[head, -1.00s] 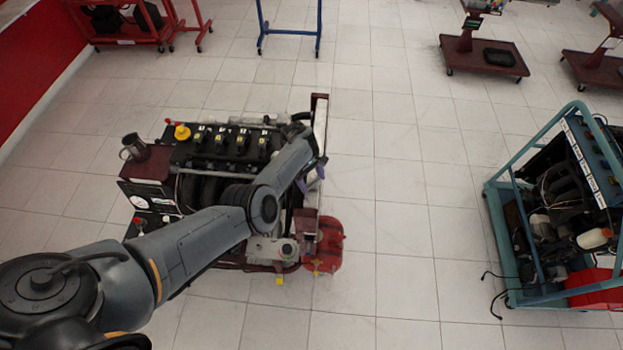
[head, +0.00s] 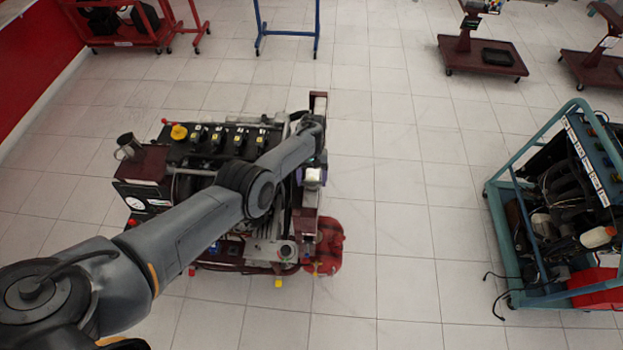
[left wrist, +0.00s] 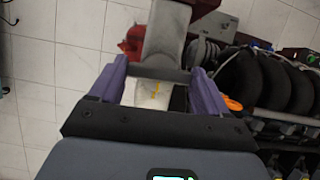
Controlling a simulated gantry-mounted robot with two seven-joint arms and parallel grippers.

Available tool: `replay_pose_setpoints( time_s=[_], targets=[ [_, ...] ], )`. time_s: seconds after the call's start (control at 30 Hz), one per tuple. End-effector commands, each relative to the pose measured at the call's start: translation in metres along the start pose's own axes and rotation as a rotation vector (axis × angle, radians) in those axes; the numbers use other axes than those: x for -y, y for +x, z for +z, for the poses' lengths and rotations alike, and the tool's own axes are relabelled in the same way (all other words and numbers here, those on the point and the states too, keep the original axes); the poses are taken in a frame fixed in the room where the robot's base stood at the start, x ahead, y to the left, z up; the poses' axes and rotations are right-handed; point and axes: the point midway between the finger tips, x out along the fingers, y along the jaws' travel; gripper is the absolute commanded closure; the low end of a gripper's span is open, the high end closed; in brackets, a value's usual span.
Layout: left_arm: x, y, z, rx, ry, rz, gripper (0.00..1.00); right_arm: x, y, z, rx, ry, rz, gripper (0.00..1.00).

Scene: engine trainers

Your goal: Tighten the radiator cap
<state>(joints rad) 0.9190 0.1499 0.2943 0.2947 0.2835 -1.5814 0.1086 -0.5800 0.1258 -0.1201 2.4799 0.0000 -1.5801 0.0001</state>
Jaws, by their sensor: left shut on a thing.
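My left gripper (head: 311,166) is at the right end of the engine trainer (head: 142,193), by its upright dark red frame. Its purple fingers also show in the left wrist view (left wrist: 157,80), one on each side of a pale piece with a yellow mark, which appears to be the radiator cap (left wrist: 152,97). The gripper is shut on it. In the head view a pale, shiny piece (head: 313,176) shows just below the fingers; I cannot tell whether it is the cap. How tightly the cap sits is not visible. My right gripper is not in view.
A red part (head: 328,245) sits at the trainer's lower right corner. A teal-framed engine stand (head: 500,235) is at the right. The tiled floor between is clear.

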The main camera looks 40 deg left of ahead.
Motion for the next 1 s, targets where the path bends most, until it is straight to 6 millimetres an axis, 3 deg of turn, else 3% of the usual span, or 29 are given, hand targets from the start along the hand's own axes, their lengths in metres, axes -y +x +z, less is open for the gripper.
replay_pose_setpoints(
  time_s=[0.67, 0.7, 0.83, 1.0],
  targets=[
    [0.0005, 0.0014, -0.0012, -0.005, 0.061, -0.026, 0.54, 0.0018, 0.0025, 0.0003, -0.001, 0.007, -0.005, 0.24],
    [0.0005, 0.0014, -0.0013, -0.005, 0.061, -0.026, 0.20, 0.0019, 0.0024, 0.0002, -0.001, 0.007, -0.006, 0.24],
    [0.0003, 0.0010, -0.0009, -0.004, 0.060, -0.025, 0.01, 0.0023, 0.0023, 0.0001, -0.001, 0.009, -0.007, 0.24],
    [-0.0001, 0.0005, -0.0006, -0.003, 0.060, -0.025, 0.00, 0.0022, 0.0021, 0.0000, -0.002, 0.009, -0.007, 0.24]
  ],
)
